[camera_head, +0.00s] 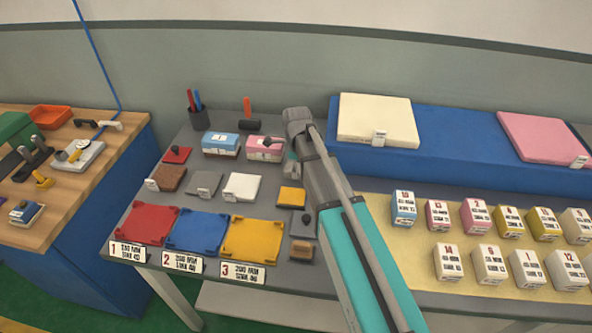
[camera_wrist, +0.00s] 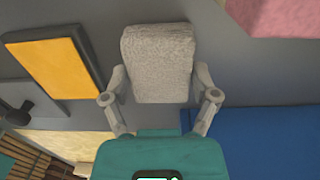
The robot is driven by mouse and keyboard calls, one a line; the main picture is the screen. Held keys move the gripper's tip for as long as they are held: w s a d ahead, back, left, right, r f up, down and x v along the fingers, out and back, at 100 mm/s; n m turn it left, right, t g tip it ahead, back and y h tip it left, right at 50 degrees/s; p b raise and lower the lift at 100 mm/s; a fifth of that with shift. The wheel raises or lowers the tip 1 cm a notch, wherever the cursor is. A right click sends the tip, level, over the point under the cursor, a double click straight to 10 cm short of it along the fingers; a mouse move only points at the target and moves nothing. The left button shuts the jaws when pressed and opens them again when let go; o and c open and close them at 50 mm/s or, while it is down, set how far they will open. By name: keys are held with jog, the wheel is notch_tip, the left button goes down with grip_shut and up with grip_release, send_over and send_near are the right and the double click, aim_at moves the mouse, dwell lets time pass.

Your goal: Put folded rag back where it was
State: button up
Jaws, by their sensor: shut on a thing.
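The folded rag, a pale grey fuzzy block (camera_wrist: 157,58), sits between the two fingers of my gripper (camera_wrist: 158,80) in the wrist view. My gripper is shut on it, with one finger at each side. Grey tabletop shows around the rag; I cannot tell whether it touches the surface. In the head view my arm reaches over the grey table (camera_head: 222,283), and its own links hide most of the gripper and rag. A yellow pad (camera_head: 291,196) lies near the gripper and also shows at left in the wrist view (camera_wrist: 55,68).
A pink box (camera_head: 264,147) and a blue box (camera_head: 220,143) stand behind. A blue platform (camera_head: 450,147) with cream and pink mattresses is at right. Red (camera_head: 150,222), blue (camera_head: 196,232) and yellow (camera_head: 252,239) trays line the front. Several numbered boxes stand at right.

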jog(key=shift+f, duration=0.15)
jog(key=o, duration=1.1)
notch_tip(320, 180, up, 12)
jog(key=p, duration=1.2)
jog(key=shift+w+d, duration=0.1)
dwell(0.6)
